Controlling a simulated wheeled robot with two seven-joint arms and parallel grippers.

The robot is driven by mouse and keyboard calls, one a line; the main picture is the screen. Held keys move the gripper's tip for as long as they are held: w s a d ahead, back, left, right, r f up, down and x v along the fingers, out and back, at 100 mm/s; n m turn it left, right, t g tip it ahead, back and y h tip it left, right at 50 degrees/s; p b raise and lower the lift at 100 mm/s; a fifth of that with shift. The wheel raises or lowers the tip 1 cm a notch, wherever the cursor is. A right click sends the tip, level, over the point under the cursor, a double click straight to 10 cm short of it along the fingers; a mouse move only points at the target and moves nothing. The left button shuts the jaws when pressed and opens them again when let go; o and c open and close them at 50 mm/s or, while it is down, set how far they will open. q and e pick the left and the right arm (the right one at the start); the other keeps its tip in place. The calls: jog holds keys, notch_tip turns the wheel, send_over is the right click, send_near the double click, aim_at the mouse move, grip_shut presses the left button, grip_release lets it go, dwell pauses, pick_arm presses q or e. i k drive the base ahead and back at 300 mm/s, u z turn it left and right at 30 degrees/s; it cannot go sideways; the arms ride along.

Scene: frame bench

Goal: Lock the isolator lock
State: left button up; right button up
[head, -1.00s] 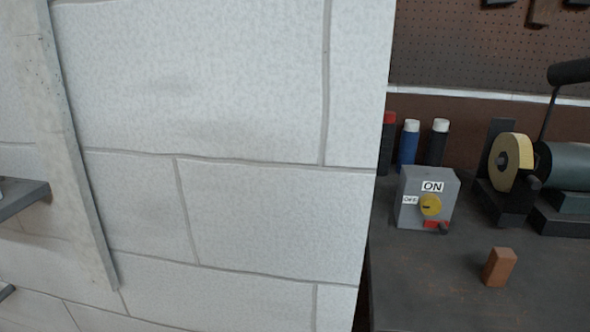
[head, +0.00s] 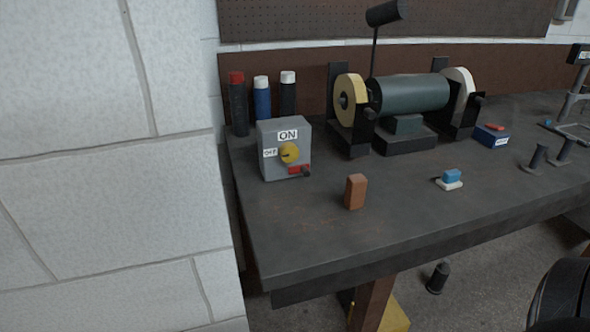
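The isolator is a grey box (head: 285,150) standing near the left end of the dark bench. It has a round yellow knob (head: 289,153) on its front, an ON label above and an OFF label to the left. A small red part (head: 298,169) with a dark piece at its right end sits low on the front. I cannot tell from here whether that red part is the lock or how it is set. The knob's dark mark looks roughly level, pointing toward the OFF side. Neither of my grippers shows in the head view.
The dark bench (head: 330,235) carries a bench grinder (head: 410,95), a brown block (head: 356,191), a blue and white item (head: 451,179) and a blue box (head: 491,136). Several spray cans (head: 262,98) stand behind the isolator. A white block wall (head: 100,200) is at left.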

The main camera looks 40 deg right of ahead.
aim_at(304, 168)
jog(key=u, duration=0.55)
jog(key=k, duration=1.3)
jog(key=z, duration=0.15)
jog(key=i, duration=0.7)
jog(key=z, duration=0.4)
